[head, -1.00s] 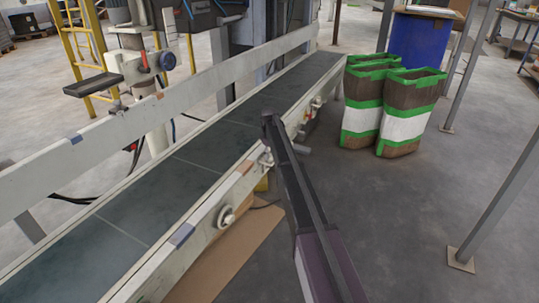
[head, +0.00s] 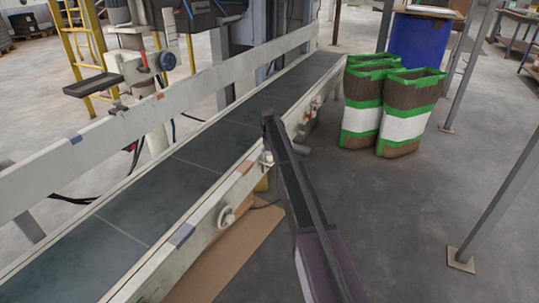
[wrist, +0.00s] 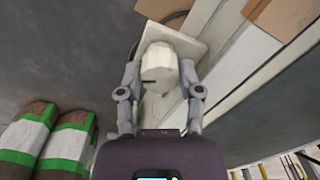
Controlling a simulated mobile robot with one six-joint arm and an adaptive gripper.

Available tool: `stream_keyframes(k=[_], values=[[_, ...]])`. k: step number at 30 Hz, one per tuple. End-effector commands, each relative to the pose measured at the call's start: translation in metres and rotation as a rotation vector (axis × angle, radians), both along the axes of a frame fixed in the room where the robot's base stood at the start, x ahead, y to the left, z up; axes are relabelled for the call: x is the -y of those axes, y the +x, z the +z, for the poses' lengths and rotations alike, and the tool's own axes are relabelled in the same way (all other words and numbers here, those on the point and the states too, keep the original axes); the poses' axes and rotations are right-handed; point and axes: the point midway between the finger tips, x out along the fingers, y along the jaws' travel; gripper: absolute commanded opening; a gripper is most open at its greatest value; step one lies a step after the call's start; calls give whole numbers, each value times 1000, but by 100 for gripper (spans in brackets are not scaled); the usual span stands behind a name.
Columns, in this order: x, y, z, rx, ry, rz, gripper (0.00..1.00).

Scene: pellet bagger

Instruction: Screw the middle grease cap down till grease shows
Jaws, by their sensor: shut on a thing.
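The middle grease cap, a pale grey rounded knob (wrist: 160,60), sits in front of a light square plate on the conveyor's side in the wrist view. My gripper (wrist: 160,77) has one finger on each side of the cap and is shut on it. In the head view my arm reaches to the conveyor's near side rail, and the gripper end there is small and partly hidden by the arm. I cannot make out any grease around the cap.
Another round pale fitting (head: 226,216) is on the near rail, closer to me. The conveyor belt (head: 165,195) is empty. Brown, white and green bags (head: 402,124) stand on the floor at right, before a blue drum (head: 420,42). A cardboard sheet (head: 225,262) lies below the rail.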

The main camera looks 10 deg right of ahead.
Motion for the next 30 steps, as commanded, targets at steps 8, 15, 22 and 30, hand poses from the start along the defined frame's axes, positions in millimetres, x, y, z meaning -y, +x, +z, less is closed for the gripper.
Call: stream_keyframes(k=[8, 15, 22, 30], values=[[2, -4, -1, -8, -3, -192, 0], [1, -4, -1, -8, -3, -269, 0], [1, -4, -1, -7, -2, -282, 0], [1, -5, -1, -8, -2, -280, 62]])
